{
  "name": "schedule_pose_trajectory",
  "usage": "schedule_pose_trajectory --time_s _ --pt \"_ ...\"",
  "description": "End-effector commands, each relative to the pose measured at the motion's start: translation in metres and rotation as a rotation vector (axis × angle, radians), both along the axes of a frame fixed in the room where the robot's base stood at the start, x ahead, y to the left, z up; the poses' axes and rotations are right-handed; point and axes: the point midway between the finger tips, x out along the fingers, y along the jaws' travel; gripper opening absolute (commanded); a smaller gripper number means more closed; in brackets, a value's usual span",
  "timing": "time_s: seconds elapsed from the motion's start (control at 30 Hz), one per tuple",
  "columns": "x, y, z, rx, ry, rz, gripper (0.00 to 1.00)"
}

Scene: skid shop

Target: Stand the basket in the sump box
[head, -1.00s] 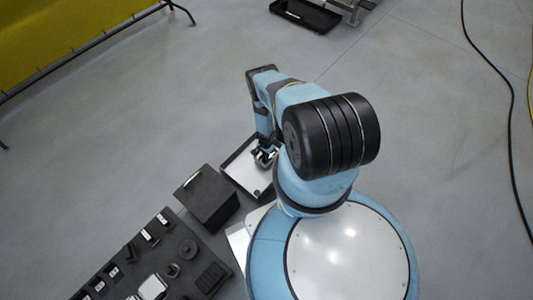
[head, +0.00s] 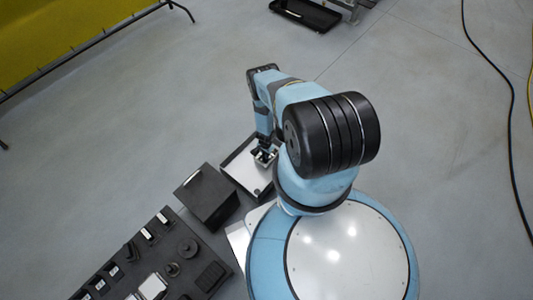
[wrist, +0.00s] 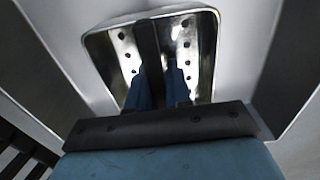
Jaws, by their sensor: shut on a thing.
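The basket (wrist: 188,48) is a small bright metal box with rounded corners and holes in its walls. A dark bar runs across its middle. My gripper (wrist: 158,75) has its blue fingers shut on this bar. In the head view the basket (head: 264,158) hangs below my gripper (head: 265,148), over the pale floor of an open dark-walled box (head: 232,152), which looks like the sump box. In the wrist view pale floor and dark walls surround the basket. I cannot tell whether its underside touches the floor.
A closed-looking black box (head: 207,196) stands close beside the open box, at lower left. A dark board (head: 128,230) with several small parts lies at bottom left. A black tray (head: 305,14) lies far back. The floor above the open box is clear.

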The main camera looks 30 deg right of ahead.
Motion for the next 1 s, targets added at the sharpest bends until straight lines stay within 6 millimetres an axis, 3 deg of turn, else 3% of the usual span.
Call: schedule_pose_trajectory --time_s 0.23,0.27,0.3,0.57,0.73,1.0 --pt "0.0003 0.0001 0.0001 0.000 0.000 0.000 0.00" --pt "0.0003 0.0001 0.0001 0.000 0.000 0.000 0.20" --pt "0.0003 0.0001 0.0001 0.000 0.000 0.000 0.24" --pt "0.0002 0.0003 0.0001 0.000 0.000 0.000 0.49" --pt "0.0002 0.0004 0.0000 0.000 0.000 0.000 0.49" --pt "0.0001 0.0004 0.0000 0.000 0.000 0.000 0.74"
